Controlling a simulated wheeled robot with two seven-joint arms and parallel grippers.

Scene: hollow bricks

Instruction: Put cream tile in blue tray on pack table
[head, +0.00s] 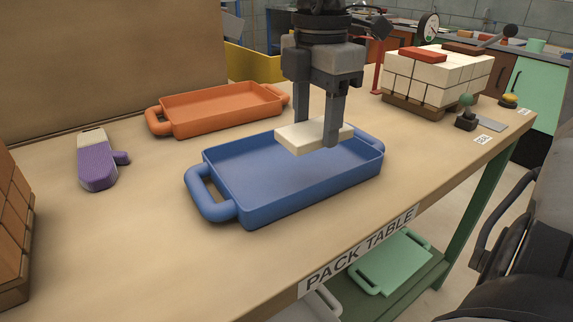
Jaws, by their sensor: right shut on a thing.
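The cream tile (304,140) is a flat pale block in the head view. My right gripper (326,128) points down and is shut on the tile. It holds the tile over the back right part of the blue tray (265,206). The tile looks level; I cannot tell whether it touches the tray floor. My left gripper is not in view.
An orange tray (200,123) stands behind the blue one. A purple and cream object (97,165) lies at left, near a brown brick stack (14,225). A cream brick stack (440,80) stands at back right. A green tray (390,262) sits on the shelf below. The front left tabletop is clear.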

